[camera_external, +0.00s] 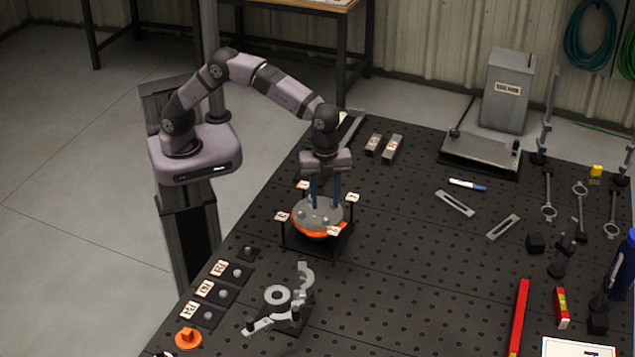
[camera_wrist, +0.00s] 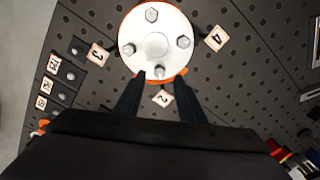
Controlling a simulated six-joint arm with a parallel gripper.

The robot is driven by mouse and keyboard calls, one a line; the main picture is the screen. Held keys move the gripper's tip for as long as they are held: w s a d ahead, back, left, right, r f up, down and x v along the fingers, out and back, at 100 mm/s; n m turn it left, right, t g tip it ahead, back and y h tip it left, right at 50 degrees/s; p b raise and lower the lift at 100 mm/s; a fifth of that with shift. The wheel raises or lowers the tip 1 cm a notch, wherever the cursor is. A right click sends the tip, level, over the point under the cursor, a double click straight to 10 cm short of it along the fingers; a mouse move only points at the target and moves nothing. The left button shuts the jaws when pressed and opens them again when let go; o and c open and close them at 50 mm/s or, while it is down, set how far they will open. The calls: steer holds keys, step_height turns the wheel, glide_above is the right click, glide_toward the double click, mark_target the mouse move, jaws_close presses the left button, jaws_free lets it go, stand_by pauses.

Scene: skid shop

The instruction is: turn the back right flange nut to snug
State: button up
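A round grey flange (camera_external: 312,222) with an orange rim sits on a dark stand on the bench. In the wrist view the flange (camera_wrist: 136,30) has a raised centre and a nut on each of its four sides. My gripper (camera_external: 325,206) points down over the flange's far side. In the wrist view my gripper (camera_wrist: 159,76) is open, its two dark fingers apart on either side of the near nut (camera_wrist: 159,71), by tag 2 (camera_wrist: 163,98). I cannot tell whether they touch it, nor which nut is the back right one.
Numbered tags stand around the flange, including tag 3 (camera_wrist: 97,54) and tag 4 (camera_wrist: 216,38). A grey clamp-like fixture (camera_external: 278,297) and a row of labelled pads (camera_external: 212,291) lie nearer the camera. Metal blocks (camera_external: 392,147) lie behind.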

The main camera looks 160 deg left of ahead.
steer(key=shift+r, duration=1.25)
steer(key=shift+d, duration=0.3)
steer(key=s+d+f+n, duration=0.1)
steer(key=s+d, duration=0.1)
steer(key=d, duration=0.7)
steer(key=s+d+f, duration=0.1)
steer(key=d+f, duration=0.1)
steer(key=d, duration=0.6)
steer(key=s+d+f+n, duration=0.2)
steer(key=s+d+f, duration=0.3)
steer(key=s+d, duration=0.8)
steer(key=shift+s+f, duration=0.15)
steer(key=shift+s, duration=0.3)
